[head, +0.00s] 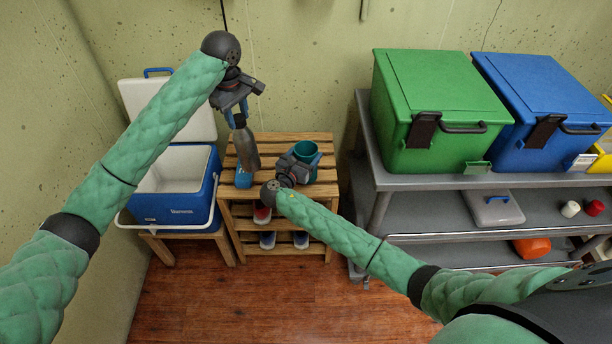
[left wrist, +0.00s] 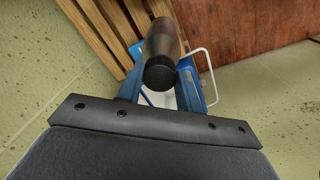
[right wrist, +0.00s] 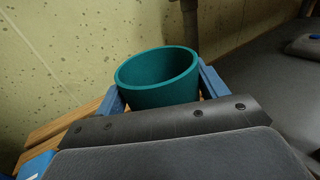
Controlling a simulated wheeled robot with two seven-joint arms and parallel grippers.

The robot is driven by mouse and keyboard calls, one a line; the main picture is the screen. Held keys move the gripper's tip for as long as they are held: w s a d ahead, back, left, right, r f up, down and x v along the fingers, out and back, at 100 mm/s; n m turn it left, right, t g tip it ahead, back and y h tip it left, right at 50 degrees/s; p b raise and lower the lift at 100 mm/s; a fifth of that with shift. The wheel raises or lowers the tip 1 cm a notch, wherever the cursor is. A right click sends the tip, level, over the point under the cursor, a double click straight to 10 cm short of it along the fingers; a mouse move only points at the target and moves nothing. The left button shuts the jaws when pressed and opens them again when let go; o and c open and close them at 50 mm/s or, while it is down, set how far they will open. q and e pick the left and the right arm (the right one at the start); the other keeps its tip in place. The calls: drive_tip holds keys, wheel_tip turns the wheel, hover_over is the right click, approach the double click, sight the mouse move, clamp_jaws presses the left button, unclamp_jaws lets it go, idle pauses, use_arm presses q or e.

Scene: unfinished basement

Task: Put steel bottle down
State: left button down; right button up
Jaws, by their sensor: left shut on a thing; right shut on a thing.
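The steel bottle (head: 245,148), grey with a dark cap, hangs from my left gripper (head: 236,113) over the left part of the slatted wooden rack (head: 270,139). It tilts slightly in the head view; whether its base touches the slats I cannot tell. In the left wrist view the bottle (left wrist: 164,38) is between the blue fingers, cap toward the camera. My right gripper (head: 298,164) is shut on a teal cup (head: 307,150) at the rack's right side. The cup (right wrist: 160,78) sits between its fingers in the right wrist view.
A blue object (head: 244,178) is at the rack top's front left corner. Shoes (head: 262,213) stand on lower shelves. An open blue-white cooler (head: 172,207) is left; a grey shelf unit (head: 420,178) with green (head: 432,95) and blue (head: 540,100) bins is right. Mid-rack slats are bare.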

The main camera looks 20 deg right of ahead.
use_arm(q)
drive_tip(key=w+d+r+m, duration=0.1)
drive_tip(key=d+r, duration=0.2)
drive_tip(key=d, duration=0.7)
drive_tip(key=w+d+r+m, duration=0.1)
drive_tip(key=d+r, duration=0.2)
drive_tip(key=d, duration=0.7)
wheel_tip(320, 180, down, 18)
drive_tip(key=shift+f+n+y, duration=0.15)
drive_tip(key=shift+n+y, duration=0.15)
drive_tip(key=c, duration=1.4)
unclamp_jaws()
drive_tip(key=shift+s+f, duration=0.1)
drive_tip(key=shift+f, duration=0.05)
drive_tip(key=o, duration=0.5)
drive_tip(key=shift+c, duration=0.2)
